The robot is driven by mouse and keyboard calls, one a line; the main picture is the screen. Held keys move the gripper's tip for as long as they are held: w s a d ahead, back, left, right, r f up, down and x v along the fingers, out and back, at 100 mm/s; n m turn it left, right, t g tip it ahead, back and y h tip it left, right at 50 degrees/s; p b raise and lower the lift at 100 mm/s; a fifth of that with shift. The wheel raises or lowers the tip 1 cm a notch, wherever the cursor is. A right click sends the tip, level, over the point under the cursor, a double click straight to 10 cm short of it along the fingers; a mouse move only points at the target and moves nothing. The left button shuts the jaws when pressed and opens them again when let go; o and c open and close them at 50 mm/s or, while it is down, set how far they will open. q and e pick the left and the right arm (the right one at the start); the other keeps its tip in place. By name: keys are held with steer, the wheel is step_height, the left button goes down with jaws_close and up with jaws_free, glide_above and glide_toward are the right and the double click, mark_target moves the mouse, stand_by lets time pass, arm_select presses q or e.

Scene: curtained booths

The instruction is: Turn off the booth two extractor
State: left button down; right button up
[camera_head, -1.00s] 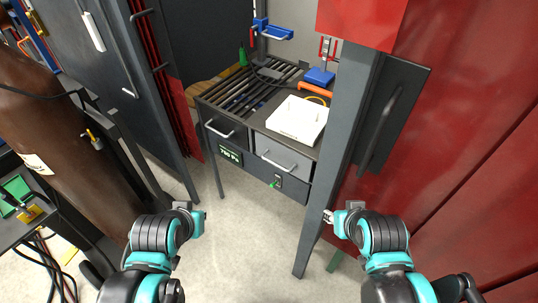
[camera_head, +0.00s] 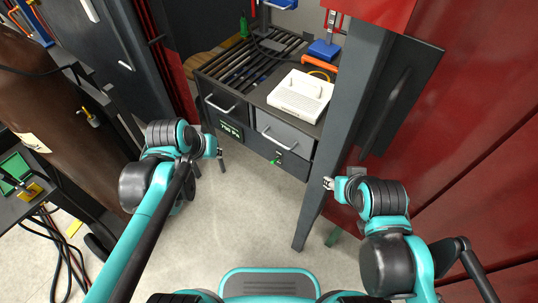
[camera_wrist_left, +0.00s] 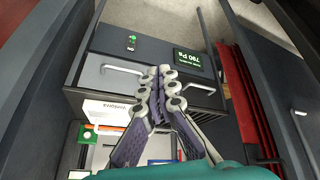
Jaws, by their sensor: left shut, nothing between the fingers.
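A welding table (camera_head: 211,85) with a slatted top stands in the booth. Its front carries a small dark display (camera_head: 231,130) with green digits, apparently "780 Pa", which also shows in the left wrist view (camera_wrist_left: 193,62). A small panel with a green switch (camera_head: 277,162) sits lower right on the table front; its green part also shows in the left wrist view (camera_wrist_left: 131,39). My left gripper (camera_head: 220,153) is shut and empty, in front of the table and apart from the switch. My right gripper (camera_head: 328,184) is by the grey post; its jaw opening is unclear.
Drawers with bar handles (camera_head: 280,138) are under the tabletop. A white box (camera_head: 300,96) lies on top. A grey post (camera_head: 328,150) and red curtain wall (camera_head: 480,110) bound the right. A brown cylinder (camera_head: 60,135) stands left. Floor between my arms is clear.

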arm_select(q)
steer(key=w+d+f+g+h, duration=0.2)
steer(key=w+d+f, duration=0.15)
steer(key=w, duration=0.65)
steer(key=w+d+f+m+g+h+p, duration=0.1)
steer(key=w+d+f+m+h+p, duration=0.15)
steer(key=w+f, duration=0.7)
steer(key=g, duration=0.2)
glide_toward(275, 160)
steer(key=a+r, duration=0.3)
steer(key=shift+s+h, duration=0.15)
steer(key=shift+h, duration=0.2)
steer(key=b+x, duration=0.4)
steer(key=x, duration=0.6)
steer(key=shift+w, duration=0.2)
steer(key=shift+t, duration=0.3)
